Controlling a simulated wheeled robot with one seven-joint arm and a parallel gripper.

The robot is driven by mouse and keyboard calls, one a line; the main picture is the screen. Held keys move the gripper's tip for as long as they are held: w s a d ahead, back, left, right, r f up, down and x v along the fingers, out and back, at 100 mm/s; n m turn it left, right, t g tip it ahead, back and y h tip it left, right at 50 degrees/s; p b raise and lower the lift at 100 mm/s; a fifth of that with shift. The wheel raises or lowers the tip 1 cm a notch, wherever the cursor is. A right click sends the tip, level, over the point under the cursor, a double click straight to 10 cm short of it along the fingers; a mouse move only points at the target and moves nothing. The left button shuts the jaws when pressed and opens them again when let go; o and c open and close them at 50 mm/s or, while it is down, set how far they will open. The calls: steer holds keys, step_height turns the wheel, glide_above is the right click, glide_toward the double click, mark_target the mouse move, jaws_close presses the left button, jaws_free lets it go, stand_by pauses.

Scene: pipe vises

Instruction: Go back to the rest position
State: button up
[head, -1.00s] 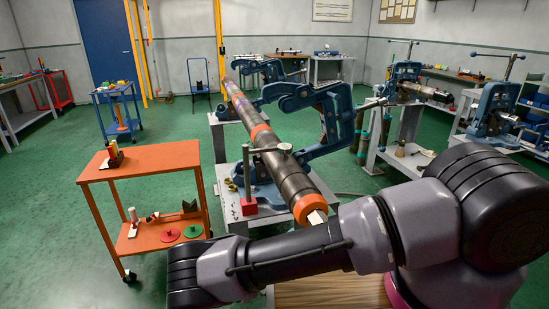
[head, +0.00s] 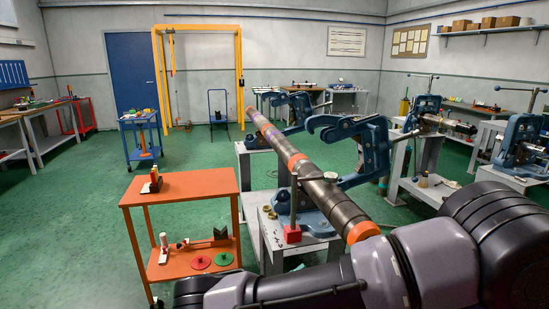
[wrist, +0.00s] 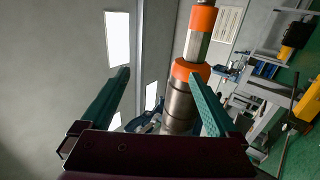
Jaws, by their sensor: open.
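My gripper (wrist: 159,72) shows in the wrist view with its two teal fingers wide apart and nothing held between them. The dark pipe (wrist: 180,106) with orange bands (wrist: 190,70) and a pale section appears beyond the fingers, nearer the right one; I cannot tell the distance. In the head view the long pipe (head: 336,203) rests across the blue vises, and my arm crosses the lower right in front of its near end. My gripper is not visible in the head view. The near blue vise (head: 372,150) has its hooked arm beside the pipe.
An orange cart (head: 185,190) stands left of the pipe, close to my arm in the picture. A grey bench (head: 280,248) carries the near vise. More vises (head: 521,150) stand at the right. Green floor at the left is open, with a blue cart (head: 141,140) farther back.

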steer(key=w+d+r+m+g+y, duration=0.1)
steer(key=w+d+r+g+y, duration=0.1)
steer(key=r+g+y, duration=0.5)
steer(key=w+d+r+m+g+y, duration=0.1)
steer(key=w+d+r+y, duration=0.3)
steer(key=r, duration=0.7)
steer(key=s+d+r+m+g+y, duration=0.1)
steer(key=r+g+y, duration=0.3)
steer(key=r+y, duration=0.4)
steer(key=s+d+r+m+t+y, duration=0.1)
steer(key=s+d+r+t+y, duration=0.1)
steer(key=r, duration=0.6)
steer(key=s+d+r+m+t+y, duration=0.1)
steer(key=s+d+r+t+y, duration=0.2)
steer(key=r+t, duration=0.3)
steer(key=s+d+r+m+t+y, duration=0.2)
steer(key=s+d+r+t, duration=0.2)
steer(key=r, duration=0.6)
steer(key=shift+s+d+t+y, duration=0.2)
steer(key=shift+s+t+y, duration=0.2)
steer(key=shift+s+t, duration=0.15)
steer(key=shift+w+r, duration=0.1)
